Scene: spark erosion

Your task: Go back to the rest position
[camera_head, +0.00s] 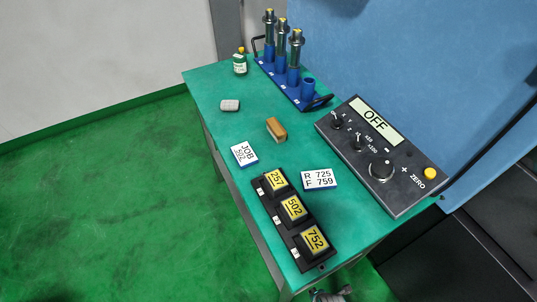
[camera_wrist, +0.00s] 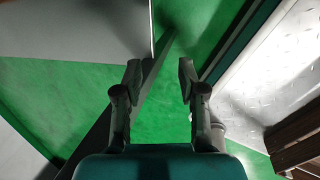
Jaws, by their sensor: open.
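My gripper (camera_wrist: 160,80) shows in the wrist view with its two fingers apart and nothing between them. Green floor and a dark beam lie behind the fingers. In the head view a small grey mechanical part shows at the bottom edge, below the table's near end; I cannot tell whether it is part of my arm. The green-topped table (camera_head: 215,95) stands in the middle of the head view, and my gripper is not seen over it.
On the table are a control box (camera_head: 400,178) reading OFF, a blue rack (camera_head: 268,68) with several holders, a black tray (camera_head: 322,266) with yellow numbered blocks, a JOB card (camera_head: 244,153), an R/F card (camera_head: 319,179), a brown block (camera_head: 277,129), a pale piece (camera_head: 230,105) and a green bottle (camera_head: 240,65). Floor at left is clear.

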